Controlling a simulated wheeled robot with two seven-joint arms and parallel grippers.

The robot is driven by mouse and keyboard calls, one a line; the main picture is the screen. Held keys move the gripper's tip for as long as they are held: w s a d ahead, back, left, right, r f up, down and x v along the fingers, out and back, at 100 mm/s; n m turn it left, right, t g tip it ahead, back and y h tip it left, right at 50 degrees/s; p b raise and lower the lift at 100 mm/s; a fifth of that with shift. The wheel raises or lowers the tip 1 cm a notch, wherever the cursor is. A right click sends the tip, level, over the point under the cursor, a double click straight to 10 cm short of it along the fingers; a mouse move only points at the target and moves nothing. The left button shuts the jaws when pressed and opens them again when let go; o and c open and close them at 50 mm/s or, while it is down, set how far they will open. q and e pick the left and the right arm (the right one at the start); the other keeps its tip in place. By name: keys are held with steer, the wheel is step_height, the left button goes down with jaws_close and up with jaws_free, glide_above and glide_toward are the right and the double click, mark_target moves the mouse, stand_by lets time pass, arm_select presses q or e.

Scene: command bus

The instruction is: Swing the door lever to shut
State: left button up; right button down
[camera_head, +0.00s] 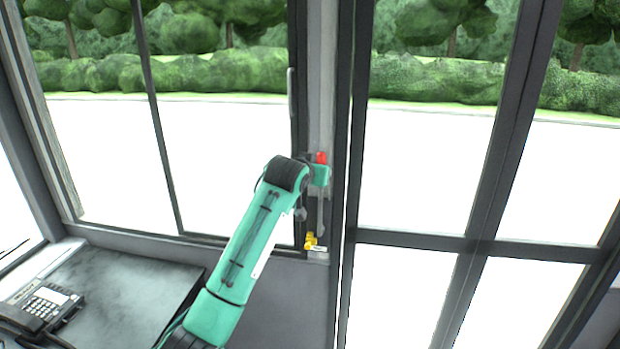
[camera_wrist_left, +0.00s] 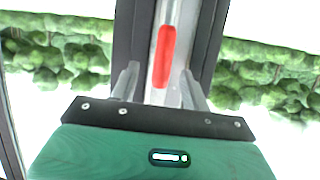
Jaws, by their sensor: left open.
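The door lever has a red grip (camera_head: 321,157) on the grey post between the windows and the glazed door. A thin grey rod runs below it toward a yellow fitting (camera_head: 311,241) with a small white label. My left gripper (camera_wrist_left: 160,86) is open, its two fingers apart on either side of the post strip. In the left wrist view the red grip (camera_wrist_left: 164,57) lies just beyond the fingertips, between their lines. Contact cannot be told. In the head view my arm hides part of the lever. My right gripper is not in view.
The glazed door (camera_head: 440,241) with dark frames stands right of the post. A vertical grab handle (camera_head: 291,95) is above left. A dark desk (camera_head: 125,290) with a telephone (camera_head: 42,306) is at lower left.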

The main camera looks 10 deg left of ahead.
arm_select(q)
steer(key=shift+b+v, duration=0.65)
steer(key=shift+v, duration=1.75)
